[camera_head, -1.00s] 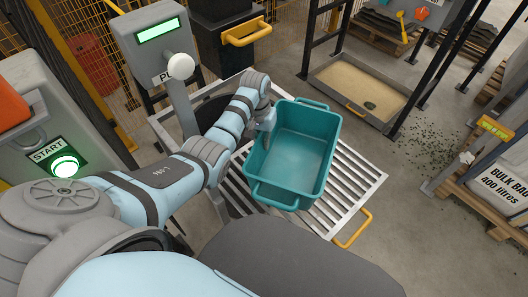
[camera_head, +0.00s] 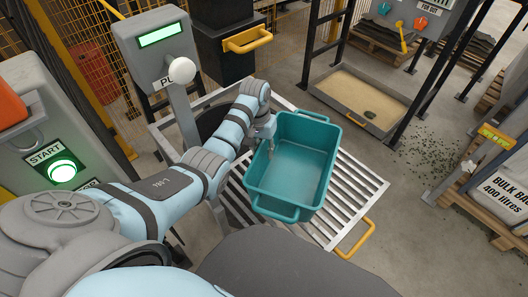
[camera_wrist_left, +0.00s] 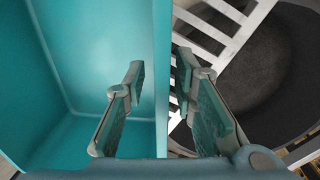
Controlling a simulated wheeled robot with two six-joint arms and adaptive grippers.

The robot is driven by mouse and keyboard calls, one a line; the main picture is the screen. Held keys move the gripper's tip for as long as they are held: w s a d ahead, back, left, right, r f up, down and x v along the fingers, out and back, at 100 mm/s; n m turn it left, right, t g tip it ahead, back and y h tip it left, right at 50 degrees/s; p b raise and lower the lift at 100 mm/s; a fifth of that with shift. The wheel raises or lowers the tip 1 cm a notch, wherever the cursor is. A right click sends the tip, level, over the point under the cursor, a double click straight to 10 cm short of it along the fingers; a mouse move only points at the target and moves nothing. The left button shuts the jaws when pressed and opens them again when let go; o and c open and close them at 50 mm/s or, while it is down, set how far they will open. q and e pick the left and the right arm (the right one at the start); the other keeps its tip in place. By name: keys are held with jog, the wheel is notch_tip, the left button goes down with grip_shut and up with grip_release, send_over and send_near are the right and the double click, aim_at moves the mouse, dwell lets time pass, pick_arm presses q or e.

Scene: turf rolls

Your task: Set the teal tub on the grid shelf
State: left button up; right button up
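The teal tub (camera_head: 315,165) stands upright over the white slatted grid shelf (camera_head: 350,205) in the head view, with bars showing on both sides of it. It looks to rest on the bars, though its underside is hidden. It is empty. My left gripper (camera_head: 268,135) is at the tub's left wall. In the left wrist view my left gripper (camera_wrist_left: 160,80) has one finger inside the tub (camera_wrist_left: 85,75) and one outside, astride the wall. The fingers look spread, with a small gap to the wall. My right gripper is out of view.
A grey post with a white knob (camera_head: 181,70) stands left of the shelf, near a lit green START button (camera_head: 62,171). A yellow handle (camera_head: 356,240) juts from the shelf's front. A sand tray (camera_head: 350,95) and bulk bag (camera_head: 505,185) lie beyond.

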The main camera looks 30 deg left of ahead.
pick_arm(q)
notch_tip(320, 180, up, 10)
jog(key=a+p, duration=0.1)
jog(key=p, duration=0.2)
jog(key=shift+r, duration=0.2)
jog(key=shift+s, duration=0.1)
